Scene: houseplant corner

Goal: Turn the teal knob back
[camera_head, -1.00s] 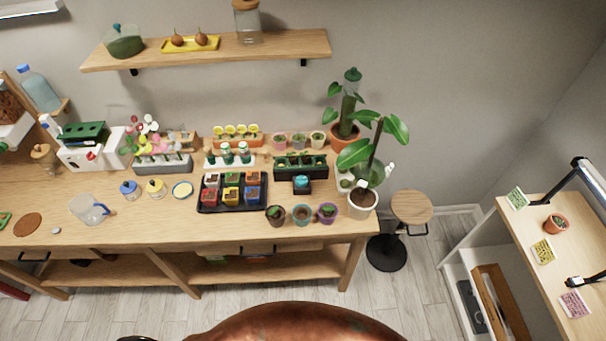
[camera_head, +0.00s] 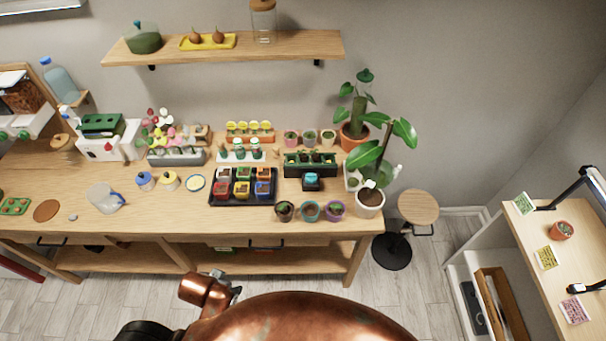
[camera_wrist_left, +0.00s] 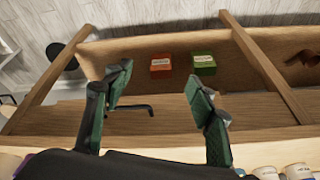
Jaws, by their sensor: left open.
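The teal knob (camera_head: 312,177) sits on top of a small dark box on the wooden workbench, right of the seedling tray in the head view. Its turn position is too small to tell. My left gripper (camera_head: 228,282) is partly in the head view, low in front of the bench's front edge, well below and left of the knob. In the left wrist view my left gripper (camera_wrist_left: 160,76) is open, its two green-black fingers apart with nothing between them. The knob is not in the wrist view. My right gripper is not in view.
A black tray (camera_head: 214,200) of coloured pots stands left of the knob; several small pots, including a purple one (camera_head: 335,209), stand in front. A green planter (camera_head: 290,170) is behind, a potted plant (camera_head: 370,204) right. A drawer handle (camera_wrist_left: 130,108) shows beneath the fingers.

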